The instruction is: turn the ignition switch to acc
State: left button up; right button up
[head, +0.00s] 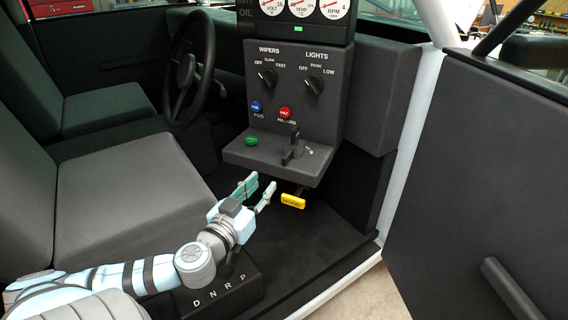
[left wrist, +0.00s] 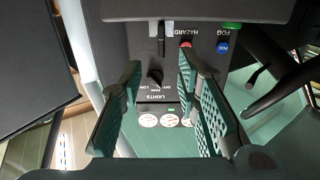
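The ignition switch is most likely the dark upright key-like lever (head: 293,146) on the console's ledge in the head view. Its position label is too small to read. In the left wrist view, which is upside down, a dark lever (left wrist: 161,40) shows near the top, beyond my fingertips. My left gripper (head: 262,184) is open and empty, below and left of the lever and apart from it. Its two green padded fingers also show spread in the left wrist view (left wrist: 160,68). My right gripper is in neither view.
The console (head: 335,115) carries the wipers knob (head: 267,78), lights knob (head: 315,82), blue fog button (head: 256,107), red hazard button (head: 285,113) and green button (head: 251,141). A yellow hood handle (head: 293,201) hangs below the ledge. A gear selector (head: 222,287) is under my forearm.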

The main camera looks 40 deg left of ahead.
aim_at(283, 159)
pick_arm(q)
jog(key=x, duration=1.3)
jog(key=shift+w+a+f+b, duration=0.1)
jog(key=shift+w+a+b, duration=0.05)
jog(key=shift+b, duration=0.15)
grip_shut()
